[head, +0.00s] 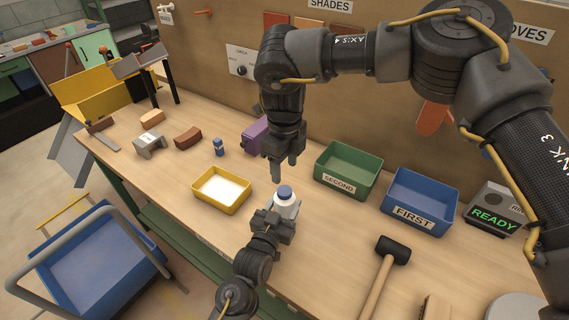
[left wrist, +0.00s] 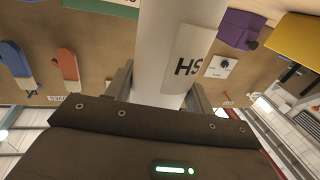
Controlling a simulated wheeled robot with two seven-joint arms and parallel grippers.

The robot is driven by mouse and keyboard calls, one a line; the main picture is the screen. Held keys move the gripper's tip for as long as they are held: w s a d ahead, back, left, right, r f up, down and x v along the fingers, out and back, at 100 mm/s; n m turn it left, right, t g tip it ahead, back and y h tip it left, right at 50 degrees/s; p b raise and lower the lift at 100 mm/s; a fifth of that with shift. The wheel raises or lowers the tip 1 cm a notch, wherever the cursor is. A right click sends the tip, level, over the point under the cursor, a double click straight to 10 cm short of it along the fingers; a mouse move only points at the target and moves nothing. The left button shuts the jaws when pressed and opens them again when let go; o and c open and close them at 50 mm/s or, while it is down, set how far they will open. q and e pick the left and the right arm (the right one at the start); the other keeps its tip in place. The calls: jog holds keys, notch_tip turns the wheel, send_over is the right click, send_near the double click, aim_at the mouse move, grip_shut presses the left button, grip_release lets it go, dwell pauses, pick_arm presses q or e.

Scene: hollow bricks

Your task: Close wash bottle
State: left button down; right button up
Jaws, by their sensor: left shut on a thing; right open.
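The wash bottle (head: 288,208) is white with a blue cap (head: 285,192) at its top, and it looks upright over the table's front part. My left gripper (head: 275,221) is shut on the bottle from the front. In the left wrist view the bottle's white body (left wrist: 165,50) with a printed label stands between my fingers (left wrist: 158,88). Its top is out of that view. My right gripper (head: 284,176) points down just above and behind the cap, open and empty, apart from it. Whether the cap is fully seated cannot be told.
A yellow tray (head: 206,203) with white contents lies left of the bottle. A green bin (head: 345,170) and a blue bin (head: 420,201) stand to the right, with a mallet (head: 384,268) in front. A small blue-and-white item (head: 218,147) and bricks (head: 188,138) are further left.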

aim_at(284, 190)
jog(key=shift+f, duration=4)
jog(key=c, duration=1)
jog(key=m, duration=0.6)
jog(key=shift+a+m, duration=0.1)
jog(key=shift+m, duration=0.2)
jog(key=m, duration=0.8)
jog(key=o, duration=1.1)
